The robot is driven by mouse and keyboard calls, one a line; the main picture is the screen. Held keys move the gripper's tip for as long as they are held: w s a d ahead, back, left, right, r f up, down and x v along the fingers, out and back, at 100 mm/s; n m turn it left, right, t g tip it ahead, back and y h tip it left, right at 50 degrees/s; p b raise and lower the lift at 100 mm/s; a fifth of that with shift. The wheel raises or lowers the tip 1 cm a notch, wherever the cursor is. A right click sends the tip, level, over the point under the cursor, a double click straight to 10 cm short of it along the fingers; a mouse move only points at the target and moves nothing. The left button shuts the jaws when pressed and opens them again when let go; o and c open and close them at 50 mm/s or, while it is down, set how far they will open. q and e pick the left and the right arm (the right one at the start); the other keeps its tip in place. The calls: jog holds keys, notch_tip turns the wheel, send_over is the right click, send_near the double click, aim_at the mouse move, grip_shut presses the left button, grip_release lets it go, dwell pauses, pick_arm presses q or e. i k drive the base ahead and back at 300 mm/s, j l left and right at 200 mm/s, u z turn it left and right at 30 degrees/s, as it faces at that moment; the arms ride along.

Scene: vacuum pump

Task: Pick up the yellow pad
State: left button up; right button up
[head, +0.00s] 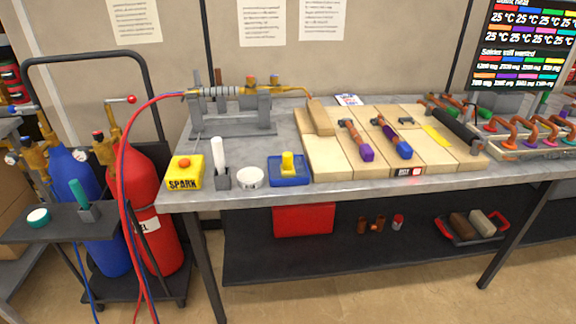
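A small yellow block-like pad (288,163) stands in a blue tray (274,182) near the front edge of the grey workbench, left of the wooden boards. A second yellow thing, a thin flat strip (436,135), lies on the boards at the right. Which of the two is the yellow pad, I cannot tell for certain. Neither of my grippers is in view.
Red and blue gas cylinders (140,200) with hoses stand at left.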

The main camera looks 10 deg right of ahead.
aim_at(288, 164)
jog(key=i+l+u, duration=0.15)
jog(key=l, duration=0.55)
jog(key=i+l+u, duration=0.15)
jog(key=l, duration=0.5)
jog(key=l+u, duration=0.15)
jog(key=l, duration=0.55)
